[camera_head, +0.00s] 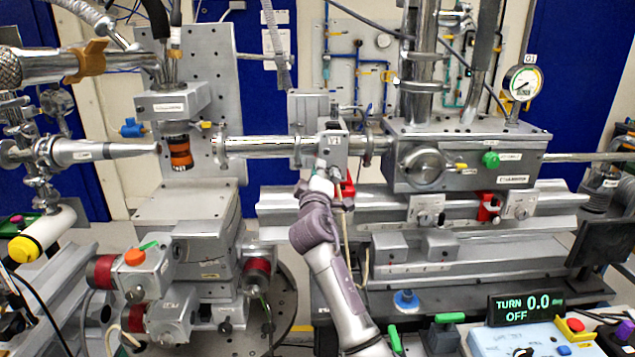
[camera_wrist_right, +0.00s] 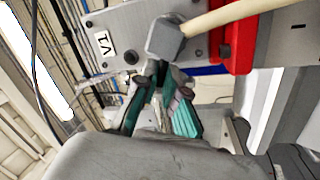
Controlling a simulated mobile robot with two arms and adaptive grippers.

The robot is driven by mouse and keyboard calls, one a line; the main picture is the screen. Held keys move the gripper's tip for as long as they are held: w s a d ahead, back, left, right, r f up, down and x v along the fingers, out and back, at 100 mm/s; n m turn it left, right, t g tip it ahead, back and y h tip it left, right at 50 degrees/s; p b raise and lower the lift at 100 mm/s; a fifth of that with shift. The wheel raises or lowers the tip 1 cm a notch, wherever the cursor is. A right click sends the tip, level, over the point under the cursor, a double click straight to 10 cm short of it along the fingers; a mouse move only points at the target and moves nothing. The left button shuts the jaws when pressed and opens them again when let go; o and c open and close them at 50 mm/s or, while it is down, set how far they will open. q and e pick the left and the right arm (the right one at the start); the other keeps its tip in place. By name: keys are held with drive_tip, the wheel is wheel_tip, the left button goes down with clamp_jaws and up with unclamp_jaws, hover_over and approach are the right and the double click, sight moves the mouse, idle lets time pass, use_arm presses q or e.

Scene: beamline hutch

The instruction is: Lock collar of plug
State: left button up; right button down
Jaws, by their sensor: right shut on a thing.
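The box labelled V1 (camera_head: 334,146) sits on the beam pipe in the head view, and its face shows close in the right wrist view (camera_wrist_right: 128,40). A grey plug body (camera_wrist_right: 166,40) with a cream cable (camera_wrist_right: 222,16) is in front of that face. My right gripper (camera_head: 326,176) reaches up to the underside of the box. In the wrist view its teal-padded fingers (camera_wrist_right: 161,80) are closed together at the plug's near end. The collar is hidden between the fingertips, so its turn position cannot be told. My left gripper is not in view.
A red bracket (camera_wrist_right: 238,35) sits right beside the plug. A display (camera_head: 526,308) reads TURN 0.0 OFF. The steel chamber (camera_head: 465,158) stands to the right, and a grey stage (camera_head: 187,222) to the left. The cream cable hangs below the box.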

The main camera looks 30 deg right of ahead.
sight(334, 155)
drive_tip(key=m+b, duration=0.1)
drive_tip(key=m, duration=0.1)
drive_tip(key=r+m+g, duration=0.1)
drive_tip(key=m, duration=0.2)
drive_tip(key=d+m+b, duration=0.1)
drive_tip(key=m, duration=0.1)
drive_tip(key=shift+s+r+m+g+h+b, duration=0.3)
drive_tip(key=shift+s+r+g+h, duration=0.05)
drive_tip(key=shift+r+g+h, duration=0.05)
drive_tip(key=m, duration=0.2)
drive_tip(key=d+m, duration=0.1)
drive_tip(key=shift+s+r+g, duration=0.25)
drive_tip(key=shift+r+g, duration=0.05)
drive_tip(key=shift+r, duration=0.05)
drive_tip(key=shift+s+d+m+y, duration=0.15)
drive_tip(key=shift+d+m, duration=0.05)
drive_tip(key=shift+m, duration=0.55)
drive_tip(key=shift+s+d+m+y, duration=0.1)
drive_tip(key=shift+d+m+y, duration=0.1)
drive_tip(key=shift+m, duration=0.55)
drive_tip(key=c, duration=1.5)
unclamp_jaws()
drive_tip(key=shift+r, duration=0.1)
drive_tip(key=shift+c, duration=0.2)
